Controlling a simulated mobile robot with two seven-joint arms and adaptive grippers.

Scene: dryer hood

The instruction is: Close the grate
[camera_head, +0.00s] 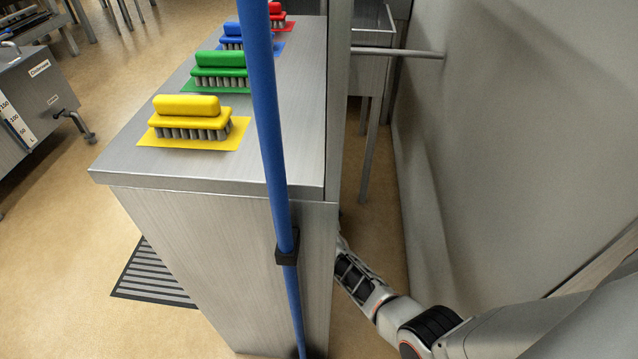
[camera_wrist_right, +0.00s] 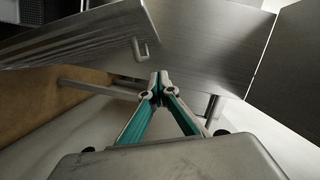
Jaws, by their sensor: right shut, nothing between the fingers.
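A grey metal panel with slats, which looks like the grate (camera_wrist_right: 75,38), hangs tilted at the upper left of the right wrist view. A small bent metal handle (camera_wrist_right: 141,50) sticks out at its right end. My right gripper (camera_wrist_right: 158,84) is shut and empty, with its fingertips together just below the handle. A gap shows between tips and handle in the picture; I cannot tell the depth. In the head view my right arm reaches down beside the steel cabinet (camera_head: 215,245), and its fingertips are hidden behind the cabinet's edge. My left gripper is not in view.
A blue pole (camera_head: 268,120) stands before the cabinet, which carries yellow (camera_head: 190,115), green (camera_head: 220,70), blue and red brushes. A grey wall (camera_head: 520,120) bounds the right side. A striped floor grating (camera_head: 150,278) lies left of the cabinet. Open floor lies further left.

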